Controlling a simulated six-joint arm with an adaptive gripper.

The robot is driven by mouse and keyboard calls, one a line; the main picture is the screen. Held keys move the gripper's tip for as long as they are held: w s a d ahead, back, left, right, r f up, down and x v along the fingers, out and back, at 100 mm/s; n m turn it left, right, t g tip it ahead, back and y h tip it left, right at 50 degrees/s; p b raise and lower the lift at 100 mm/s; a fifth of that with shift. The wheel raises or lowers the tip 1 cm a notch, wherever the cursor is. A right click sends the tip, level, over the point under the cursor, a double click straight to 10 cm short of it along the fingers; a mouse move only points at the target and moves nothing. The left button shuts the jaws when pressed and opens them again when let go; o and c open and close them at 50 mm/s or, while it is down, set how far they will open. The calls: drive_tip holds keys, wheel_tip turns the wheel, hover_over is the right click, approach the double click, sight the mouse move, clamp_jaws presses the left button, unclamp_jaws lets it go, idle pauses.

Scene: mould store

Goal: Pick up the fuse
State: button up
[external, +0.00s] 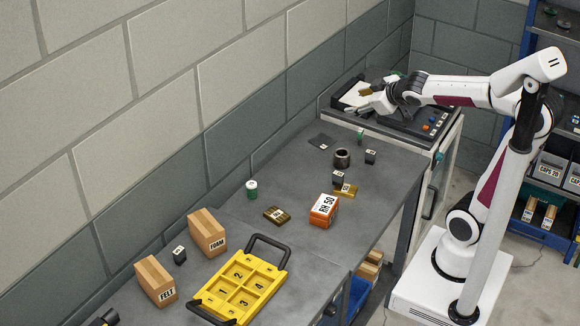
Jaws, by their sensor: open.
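My gripper (366,102) is open at the far end of the bench, above the dark console, beside a white sheet or pad (356,94). Its fingers point left, and I see nothing held between them. I cannot tell for certain which thing is the fuse, as no readable label names it.
A yellow tray (205,311) with numbered compartments lies in front, by FOAM (207,233) and FELT (156,282) blocks. An orange-and-white box (324,210), a brass block (277,215), a dark ring (342,159) and small black blocks (371,156) occupy the bench. Bare bench lies between them.

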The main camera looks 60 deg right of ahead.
drive_tip(key=w+d+n+t+y, duration=0.25)
drive_tip(key=w+d+n, duration=0.2)
drive_tip(key=w, duration=0.85)
drive_tip(key=n+g+y, duration=0.7)
drive_tip(key=n+y, duration=0.1)
drive_tip(key=y, duration=0.6)
approach(342, 174)
drive_tip(key=shift+w+a+f, duration=0.35)
drive_tip(key=shift+w+a, duration=0.15)
drive_tip(key=shift+w, duration=0.1)
drive_tip(key=shift+w+a+f, duration=0.4)
drive_tip(key=shift+w+a, duration=0.1)
drive_tip(key=shift+w, duration=0.1)
drive_tip(key=shift+s+f+g, duration=0.15)
drive_tip(key=shift+s+g, duration=0.2)
drive_tip(key=shift+s, duration=0.05)
drive_tip(key=shift+x, duration=1.3)
